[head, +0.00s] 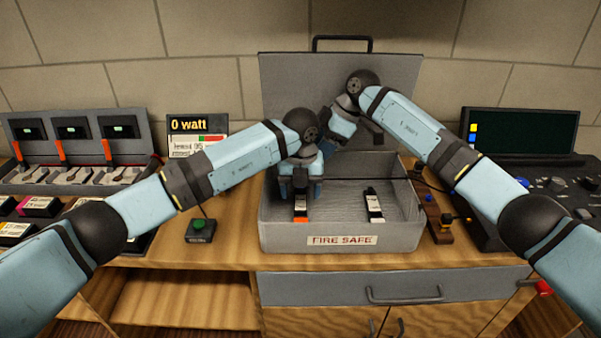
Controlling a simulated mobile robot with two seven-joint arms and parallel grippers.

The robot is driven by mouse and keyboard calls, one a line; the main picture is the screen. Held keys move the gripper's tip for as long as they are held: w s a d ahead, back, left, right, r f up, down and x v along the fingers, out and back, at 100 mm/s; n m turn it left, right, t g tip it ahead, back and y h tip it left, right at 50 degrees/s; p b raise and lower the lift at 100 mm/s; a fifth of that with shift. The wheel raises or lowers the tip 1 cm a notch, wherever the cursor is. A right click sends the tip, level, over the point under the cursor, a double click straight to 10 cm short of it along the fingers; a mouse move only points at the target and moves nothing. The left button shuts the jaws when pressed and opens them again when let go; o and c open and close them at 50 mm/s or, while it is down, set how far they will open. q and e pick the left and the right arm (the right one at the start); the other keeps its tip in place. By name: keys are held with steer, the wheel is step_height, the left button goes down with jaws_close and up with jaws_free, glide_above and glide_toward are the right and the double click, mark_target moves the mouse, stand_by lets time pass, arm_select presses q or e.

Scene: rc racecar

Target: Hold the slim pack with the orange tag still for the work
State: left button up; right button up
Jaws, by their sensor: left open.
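The slim pack with the orange tag (301,208) stands in the left part of the grey metal box marked FIRE SAFE (286,242). It is dark with a white label, and the orange shows at its near end. My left gripper (301,190) is open and points down over this pack's far end. Whether its fingers touch the pack is hard to tell. My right gripper (328,145) is above the back of the box, close to my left wrist, which partly covers it. Its fingers are not clear.
A second dark pack (374,205) with a white label is in the box's right part. The box's lid (290,85) stands open behind. A charger rack (80,150), a "0 watt" display (198,128) and a green button (199,226) are left; a dark-screen console (520,130) is right.

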mark_target(301, 213)
arm_select(q)
step_height(301, 213, down, 7)
steer(key=shift+f, duration=0.1)
steer(key=shift+c, duration=0.5)
steer(key=c, duration=1)
steer(key=shift+o, duration=0.2)
arm_select(e)
steer(key=shift+o, duration=0.8)
steer(key=shift+d+x, duration=0.15)
steer(key=shift+x, duration=2.7)
steer(key=shift+d+x, duration=0.1)
steer(key=shift+x, duration=2.75)
